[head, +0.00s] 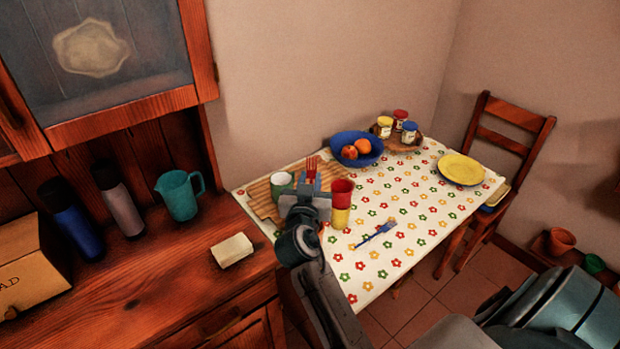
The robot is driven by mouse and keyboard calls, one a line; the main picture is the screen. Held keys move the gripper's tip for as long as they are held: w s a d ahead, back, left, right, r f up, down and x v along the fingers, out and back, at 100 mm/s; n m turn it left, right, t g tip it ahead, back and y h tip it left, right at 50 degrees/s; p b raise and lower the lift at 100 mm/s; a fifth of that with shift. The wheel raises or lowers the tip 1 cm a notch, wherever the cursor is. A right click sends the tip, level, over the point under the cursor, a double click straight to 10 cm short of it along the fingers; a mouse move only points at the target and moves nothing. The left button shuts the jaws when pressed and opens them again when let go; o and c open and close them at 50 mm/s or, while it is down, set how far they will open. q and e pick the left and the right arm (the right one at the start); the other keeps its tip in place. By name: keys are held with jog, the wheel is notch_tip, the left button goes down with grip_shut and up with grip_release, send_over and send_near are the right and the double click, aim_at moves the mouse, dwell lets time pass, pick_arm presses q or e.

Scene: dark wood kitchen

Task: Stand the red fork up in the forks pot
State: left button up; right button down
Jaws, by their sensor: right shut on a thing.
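My right gripper (306,193) is shut on the red fork (311,168), which stands up from the jaws with its tines at the top, above the table's left part. Just right of the gripper are a red cup (343,190) and a yellow cup (340,219), overlapping in the picture. A green-and-white mug (281,182) is left of it, on a wooden board (262,203). No container is clearly marked as the forks pot. My left gripper is not in view.
A blue fork (376,234) lies on the flowered tablecloth (400,235). A blue fruit bowl (356,158), jars on a round board (402,145) and a yellow plate (461,168) stand farther back. A teal jug (180,196) and pale block (232,250) are on the counter.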

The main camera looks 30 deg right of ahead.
pick_arm(q)
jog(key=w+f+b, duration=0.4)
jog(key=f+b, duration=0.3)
jog(key=b, duration=0.3)
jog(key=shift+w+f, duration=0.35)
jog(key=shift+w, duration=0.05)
pick_arm(e)
notch_tip(320, 180, down, 11)
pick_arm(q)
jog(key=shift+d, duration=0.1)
pick_arm(e)
jog(key=shift+r, duration=0.1)
jog(key=c, duration=1.2)
grip_release()
jog(key=shift+o, duration=0.2)
